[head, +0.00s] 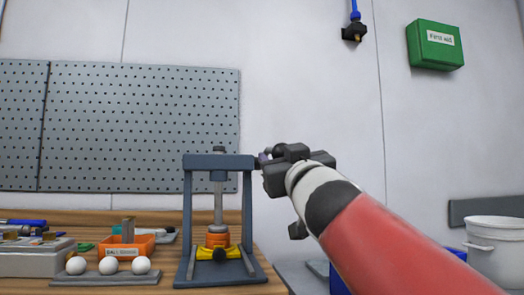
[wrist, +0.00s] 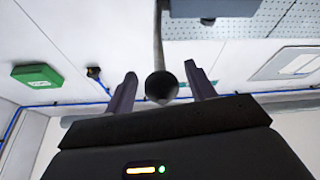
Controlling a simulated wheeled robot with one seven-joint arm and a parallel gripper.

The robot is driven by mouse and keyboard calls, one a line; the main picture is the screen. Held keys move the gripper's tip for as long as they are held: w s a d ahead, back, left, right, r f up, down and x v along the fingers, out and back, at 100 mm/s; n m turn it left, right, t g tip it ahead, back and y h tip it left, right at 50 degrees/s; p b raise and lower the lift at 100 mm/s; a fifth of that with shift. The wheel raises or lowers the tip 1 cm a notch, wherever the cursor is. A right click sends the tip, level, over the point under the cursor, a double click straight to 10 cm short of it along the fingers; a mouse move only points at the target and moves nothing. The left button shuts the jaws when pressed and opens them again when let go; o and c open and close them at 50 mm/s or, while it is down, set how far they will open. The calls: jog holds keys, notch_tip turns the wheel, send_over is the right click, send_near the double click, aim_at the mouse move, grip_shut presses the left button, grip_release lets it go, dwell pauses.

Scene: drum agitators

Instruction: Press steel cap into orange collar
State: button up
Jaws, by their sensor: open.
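A blue-grey arbor press (head: 188,215) stands at the right end of the wooden bench, with a vertical steel ram (head: 218,205). The orange collar (head: 216,240) sits upright under the ram in a yellow holder (head: 203,253) with a dark knob in front. A small grey piece at the collar's top may be the steel cap; I cannot tell it from the ram's end. My gripper (head: 264,158) is beside the press's top right. In the wrist view, my open gripper (wrist: 160,86) has a dark round lever end (wrist: 161,86) between its fingers, with gaps on both sides.
Left of the press are an orange bin (head: 145,243), several white balls (head: 108,265) on a grey strip and a grey tray (head: 30,262). A pegboard (head: 140,125) is behind. A white bucket (head: 495,250) is at the far right. Space above the press is clear.

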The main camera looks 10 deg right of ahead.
jog(key=shift+x, duration=1.4)
grip_shut()
